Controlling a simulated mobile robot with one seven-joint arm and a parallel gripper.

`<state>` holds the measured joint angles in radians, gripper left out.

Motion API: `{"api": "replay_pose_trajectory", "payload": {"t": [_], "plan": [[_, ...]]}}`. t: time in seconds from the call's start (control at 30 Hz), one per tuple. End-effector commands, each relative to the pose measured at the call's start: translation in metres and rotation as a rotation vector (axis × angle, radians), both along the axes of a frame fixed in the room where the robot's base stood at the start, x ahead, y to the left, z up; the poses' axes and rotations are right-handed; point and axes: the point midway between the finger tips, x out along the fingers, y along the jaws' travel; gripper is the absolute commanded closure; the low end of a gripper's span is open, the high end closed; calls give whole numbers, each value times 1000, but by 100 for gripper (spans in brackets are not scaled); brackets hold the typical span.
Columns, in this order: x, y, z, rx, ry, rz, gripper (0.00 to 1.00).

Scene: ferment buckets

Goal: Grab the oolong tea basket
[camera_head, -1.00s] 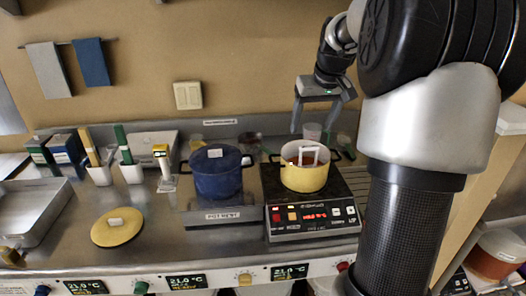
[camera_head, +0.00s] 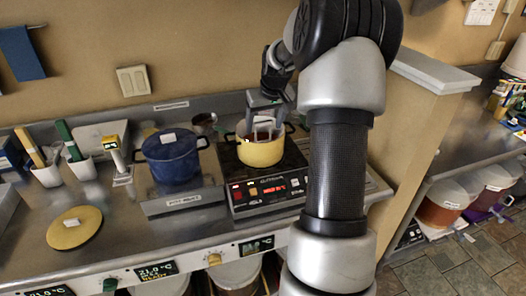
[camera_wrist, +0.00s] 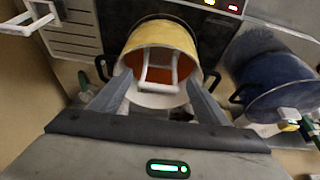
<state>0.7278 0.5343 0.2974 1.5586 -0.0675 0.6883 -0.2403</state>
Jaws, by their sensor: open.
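The yellow pot (camera_head: 262,153) stands on the hot plate with its lid off and holds orange-red liquid. A white basket handle frame (camera_wrist: 158,76) rises out of the pot in the wrist view; the basket's lower part is hidden. No readable label shows that it is the oolong tea basket. My gripper (camera_head: 266,123) is over the pot, its fingers pointing down. In the wrist view my gripper (camera_wrist: 157,100) is open, with one finger on each side of the white frame. I cannot tell whether a finger touches the frame or the pot rim.
The blue lidded pot (camera_head: 172,160) stands close left of the yellow pot. The hot plate (camera_head: 268,193) has lit red displays. A yellow lid (camera_head: 75,228) lies on the counter at left. A pillar (camera_head: 415,130) rises to the right of my arm.

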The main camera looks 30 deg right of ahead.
Motion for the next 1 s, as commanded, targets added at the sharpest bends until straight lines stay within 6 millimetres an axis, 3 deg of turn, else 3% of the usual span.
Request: {"api": "replay_pose_trajectory", "payload": {"t": [0.2,0.53,0.9,1.0], "plan": [[13,-3,-31,3,2,1,30],[16,-4,-39,1,1,0,30],[16,-4,-38,1,0,0,91],[16,-4,-38,1,0,0,94]]}}
